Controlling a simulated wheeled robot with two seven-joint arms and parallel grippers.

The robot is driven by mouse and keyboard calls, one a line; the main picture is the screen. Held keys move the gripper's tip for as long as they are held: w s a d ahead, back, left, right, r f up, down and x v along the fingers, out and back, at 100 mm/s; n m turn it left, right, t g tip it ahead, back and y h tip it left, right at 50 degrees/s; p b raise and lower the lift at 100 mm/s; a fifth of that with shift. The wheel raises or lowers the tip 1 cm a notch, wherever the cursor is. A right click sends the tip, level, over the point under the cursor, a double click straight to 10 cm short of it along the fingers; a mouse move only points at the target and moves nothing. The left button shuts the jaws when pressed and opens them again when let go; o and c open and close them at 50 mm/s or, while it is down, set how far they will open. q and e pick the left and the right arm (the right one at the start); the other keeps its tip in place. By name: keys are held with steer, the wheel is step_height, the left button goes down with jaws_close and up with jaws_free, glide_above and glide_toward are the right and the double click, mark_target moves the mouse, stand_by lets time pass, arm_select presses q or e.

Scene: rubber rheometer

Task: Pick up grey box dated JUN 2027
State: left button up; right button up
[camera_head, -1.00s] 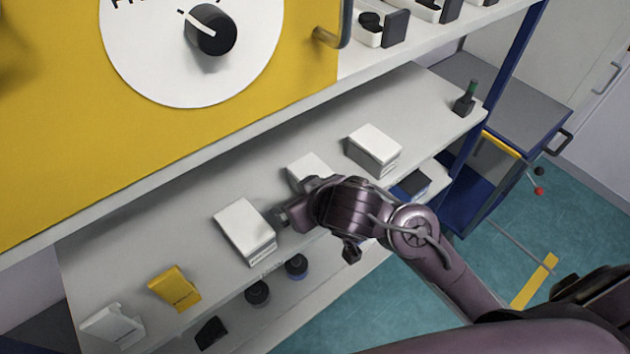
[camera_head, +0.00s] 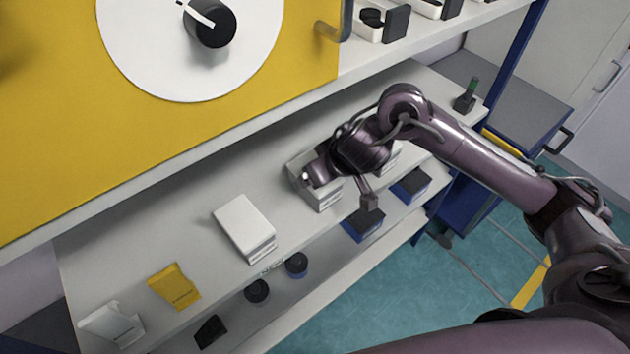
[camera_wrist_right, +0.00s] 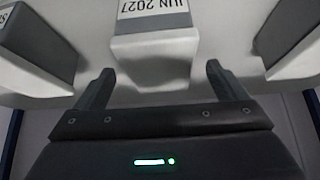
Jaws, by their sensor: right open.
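The box labelled JUN 2027 (camera_wrist_right: 155,42) is in the upper middle of the right wrist view, its label upside down there. My right gripper (camera_wrist_right: 157,78) is open, with one finger toward each side of this box; I see no clear contact. In the head view the gripper (camera_head: 308,178) is over the middle pale box (camera_head: 322,196), which the wrist partly hides. No date is readable in the head view. My left gripper is not in view.
Another pale box (camera_head: 245,228) stands to the left, and one behind my forearm is mostly hidden. A yellow box (camera_head: 175,287) and a white one (camera_head: 110,324) lie further left. Blue boxes (camera_head: 410,186) are on the lower shelf. The upper shelf edge (camera_head: 200,155) overhangs the back.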

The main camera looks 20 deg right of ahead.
steer(key=shift+x, duration=2.15)
steer(key=shift+s+d+f, duration=0.1)
steer(key=shift+c, duration=0.2)
steer(key=c, duration=1.2)
steer(key=shift+c, duration=0.9)
